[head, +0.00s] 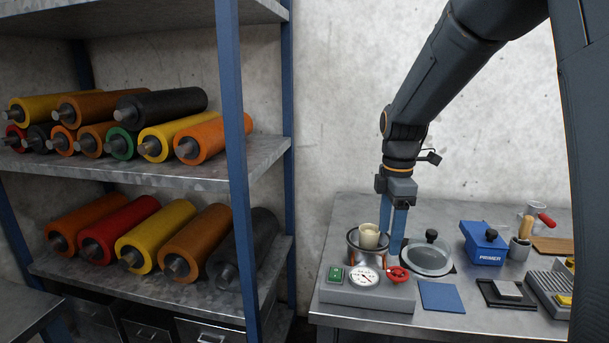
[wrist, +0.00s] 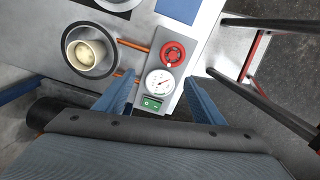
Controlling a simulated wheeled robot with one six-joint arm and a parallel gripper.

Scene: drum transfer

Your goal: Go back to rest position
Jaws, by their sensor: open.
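My gripper (head: 393,232) points down over the metal workbench (head: 345,213), and no object shows between its fingers. In the wrist view my gripper (wrist: 157,90) shows two blue fingers spread apart, with a gauge (wrist: 159,83) and a green switch (wrist: 153,104) seen between them. In the head view the fingers are close beside a cream cup (head: 368,236) in a round dark-rimmed holder (head: 353,251). The cup also shows in the wrist view (wrist: 85,56), tilted within the ring and apart from the fingers.
A grey control box (head: 340,296) with a red handwheel (head: 398,274) sits at the bench front. Right of my gripper are a round lid (head: 428,262), a blue PRIMER box (head: 485,245) and a blue pad (head: 442,296). A shelf (head: 262,153) with several coloured rollers stands left.

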